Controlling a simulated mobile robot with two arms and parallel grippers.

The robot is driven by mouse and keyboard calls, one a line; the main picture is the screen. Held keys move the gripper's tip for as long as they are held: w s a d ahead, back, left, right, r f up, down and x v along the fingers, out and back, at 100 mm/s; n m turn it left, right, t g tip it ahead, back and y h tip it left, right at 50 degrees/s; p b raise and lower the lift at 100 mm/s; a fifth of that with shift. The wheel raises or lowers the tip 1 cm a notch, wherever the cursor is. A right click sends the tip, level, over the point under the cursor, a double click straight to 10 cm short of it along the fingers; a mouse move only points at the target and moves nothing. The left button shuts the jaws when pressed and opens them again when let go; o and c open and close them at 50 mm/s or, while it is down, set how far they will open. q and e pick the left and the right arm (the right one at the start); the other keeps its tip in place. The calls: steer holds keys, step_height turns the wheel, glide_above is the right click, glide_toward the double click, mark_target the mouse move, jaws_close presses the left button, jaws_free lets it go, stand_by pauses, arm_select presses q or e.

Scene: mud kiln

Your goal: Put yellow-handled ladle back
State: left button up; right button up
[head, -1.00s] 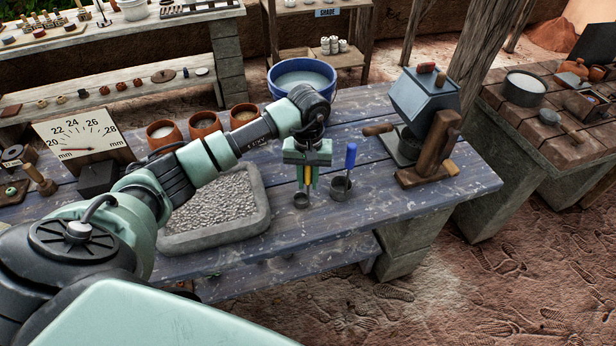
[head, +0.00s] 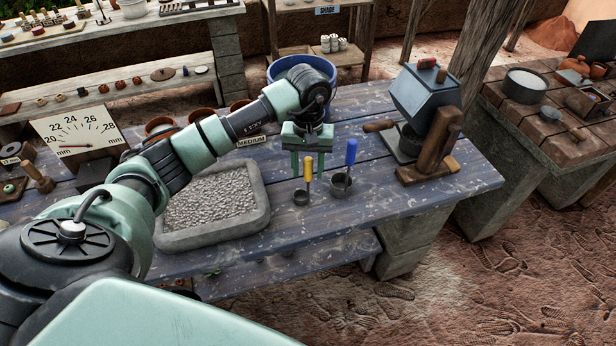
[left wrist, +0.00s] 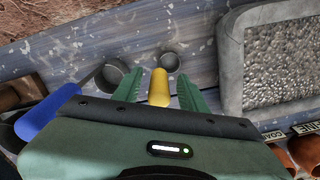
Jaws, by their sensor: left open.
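The yellow-handled ladle (head: 308,172) stands upright on the blue table, its small grey cup at the bottom. In the left wrist view its yellow handle (left wrist: 159,88) lies between the fingers, with its cup (left wrist: 170,62) beyond. My left gripper (head: 308,170) is open, fingers pointing down, just above and behind the handle in the head view. The fingers are apart from the handle. A blue-handled ladle (head: 349,163) stands just to the right; its handle also shows in the left wrist view (left wrist: 48,112). My right gripper is not in view.
A grey stone tray of gravel (head: 262,205) lies left of the ladles. A blue-grey box on a wooden stand (head: 425,100) is to the right. A blue bucket (head: 275,72) and clay pots are behind my left arm. The table front is clear.

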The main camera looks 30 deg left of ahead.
arm_select(q)
step_height(320, 180, up, 8)
steer(key=shift+f+b, duration=0.1)
steer(key=shift+b, duration=0.85)
steer(key=shift+r, duration=0.55)
